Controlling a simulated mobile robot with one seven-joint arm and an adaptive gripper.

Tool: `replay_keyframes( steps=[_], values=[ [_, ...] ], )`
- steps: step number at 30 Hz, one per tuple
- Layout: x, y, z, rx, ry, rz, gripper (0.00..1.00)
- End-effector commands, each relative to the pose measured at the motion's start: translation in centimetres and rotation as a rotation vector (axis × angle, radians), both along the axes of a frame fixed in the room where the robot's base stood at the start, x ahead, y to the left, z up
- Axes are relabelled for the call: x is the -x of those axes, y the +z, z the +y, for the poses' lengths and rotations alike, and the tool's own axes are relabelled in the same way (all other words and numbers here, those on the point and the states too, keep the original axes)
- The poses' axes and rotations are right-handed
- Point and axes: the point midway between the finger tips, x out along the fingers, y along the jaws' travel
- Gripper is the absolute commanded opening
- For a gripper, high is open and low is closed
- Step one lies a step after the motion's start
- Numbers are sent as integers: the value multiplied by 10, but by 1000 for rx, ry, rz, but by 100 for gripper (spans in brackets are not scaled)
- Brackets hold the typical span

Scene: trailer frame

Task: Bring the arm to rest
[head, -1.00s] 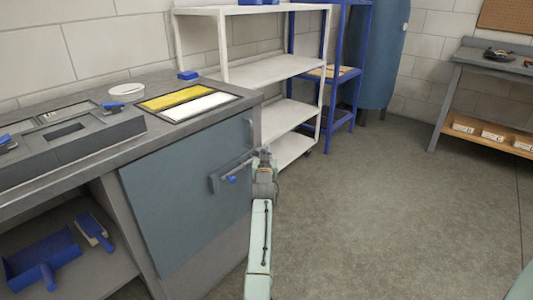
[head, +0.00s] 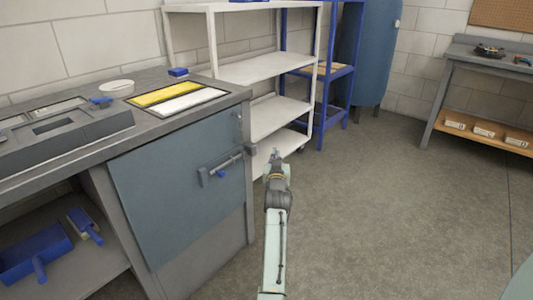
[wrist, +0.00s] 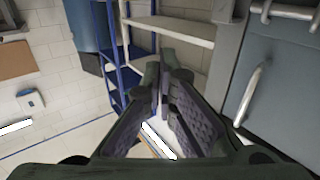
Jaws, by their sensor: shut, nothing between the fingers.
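My gripper (head: 274,156) is at the end of my pale green arm, right of the grey-blue cabinet door (head: 180,185) and in front of the white shelf. Its fingers also show in the wrist view (wrist: 160,75), close together with nothing held. The door's bar handle (head: 222,170), with a small blue part below it, is to the left of my gripper and apart from it. A bar handle (wrist: 252,95) on a blue-grey panel shows at the right of the wrist view.
The workbench (head: 150,112) stands at left, with a yellow and white tray (head: 180,99) on top and blue items on its lower shelf. Behind are a white shelf (head: 265,68), a blue rack (head: 333,78) and a blue tank (head: 375,50). The floor (head: 400,210) to the right is clear.

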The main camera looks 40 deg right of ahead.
Motion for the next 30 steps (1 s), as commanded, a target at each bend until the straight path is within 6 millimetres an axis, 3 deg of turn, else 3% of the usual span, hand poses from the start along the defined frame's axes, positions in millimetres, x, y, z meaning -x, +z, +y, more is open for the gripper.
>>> replay_keyframes(
  steps=[3, 7, 16, 19, 23, 26, 30],
  values=[
    [22, 0, -8, 2, -3, -2, 0],
    [35, 1, -11, 1, -3, -2, 0],
    [40, 2, -12, 1, 0, -2, 0],
    [33, 5, -1, 2, 15, -2, 0],
    [7, 17, 51, 5, 85, 3, 0],
    [-17, 32, 117, 4, 169, 10, 0],
    [-36, 55, 222, 3, 292, 23, 0]
  ],
)
